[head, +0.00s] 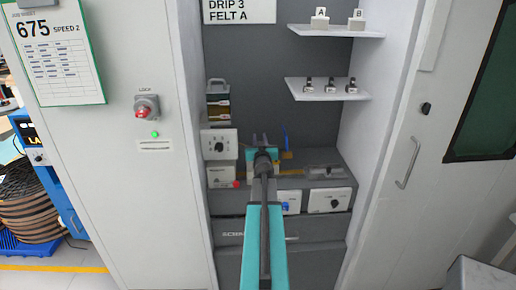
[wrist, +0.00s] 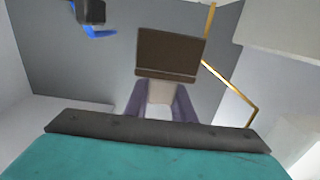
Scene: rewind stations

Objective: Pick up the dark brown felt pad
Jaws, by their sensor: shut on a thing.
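A dark brown felt pad (wrist: 171,52) shows in the upper middle of the wrist view, at the tips of my gripper's fingers. My gripper (wrist: 160,96) is shut on it, with a pale piece showing between the fingers below the pad. In the head view my gripper (head: 260,138) is inside the grey-backed recess, above the counter. My arm hides part of the counter there, and I cannot make out the pad in that view.
Two shelves hold blocks marked A and B (head: 338,19) and several small fittings (head: 331,86). A dial box (head: 219,142) stands left of my gripper. White side walls (head: 372,110) bound the recess. A blue item (wrist: 97,30) and a yellow frame (wrist: 232,80) are near the pad.

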